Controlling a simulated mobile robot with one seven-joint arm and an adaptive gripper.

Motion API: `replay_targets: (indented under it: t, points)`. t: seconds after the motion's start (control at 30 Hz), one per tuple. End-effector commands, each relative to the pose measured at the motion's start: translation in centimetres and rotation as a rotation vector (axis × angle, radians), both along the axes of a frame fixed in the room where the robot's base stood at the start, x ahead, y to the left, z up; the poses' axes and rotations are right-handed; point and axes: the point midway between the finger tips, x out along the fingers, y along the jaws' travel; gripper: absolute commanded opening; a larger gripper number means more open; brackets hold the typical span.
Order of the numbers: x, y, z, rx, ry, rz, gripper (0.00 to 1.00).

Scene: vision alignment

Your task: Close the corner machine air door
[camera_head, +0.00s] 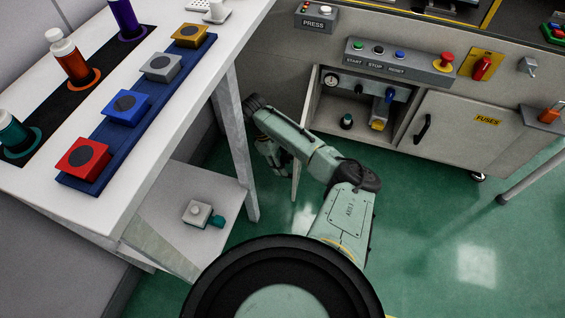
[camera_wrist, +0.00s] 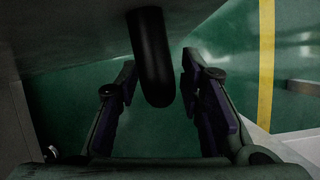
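The air compartment (camera_head: 357,84) of the machine stands open in the head view. Its door (camera_head: 296,182) appears as a thin pale panel seen nearly edge-on, swung out at the left of the opening, partly hidden by my arm. In the wrist view a grey panel (camera_wrist: 75,38), apparently this door, fills the upper left, with a black rounded handle (camera_wrist: 152,60) on it. My gripper (camera_wrist: 158,68) is open, one finger on each side of the handle's end, with gaps visible. In the head view my gripper (camera_head: 270,152) is beside the door, partly hidden by my arm.
The fuses door (camera_head: 455,128) beside the compartment is shut. Inside the compartment are a gauge, a blue valve (camera_head: 389,97) and a yellow part. A white table (camera_head: 140,170) with coloured blocks stands at the left, its leg (camera_head: 238,150) near my arm. Green floor is clear at the right.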

Motion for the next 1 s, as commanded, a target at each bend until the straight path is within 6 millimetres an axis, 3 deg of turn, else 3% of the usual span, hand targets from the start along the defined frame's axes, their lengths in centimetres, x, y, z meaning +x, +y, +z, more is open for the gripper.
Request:
replay_targets:
  t: [0.57, 1.0]
  points:
    - [0.02, 0.02, 0.04, 0.000, 0.000, 0.000, 0.00]
    - [0.02, 0.02, 0.06, 0.000, 0.000, 0.000, 0.00]
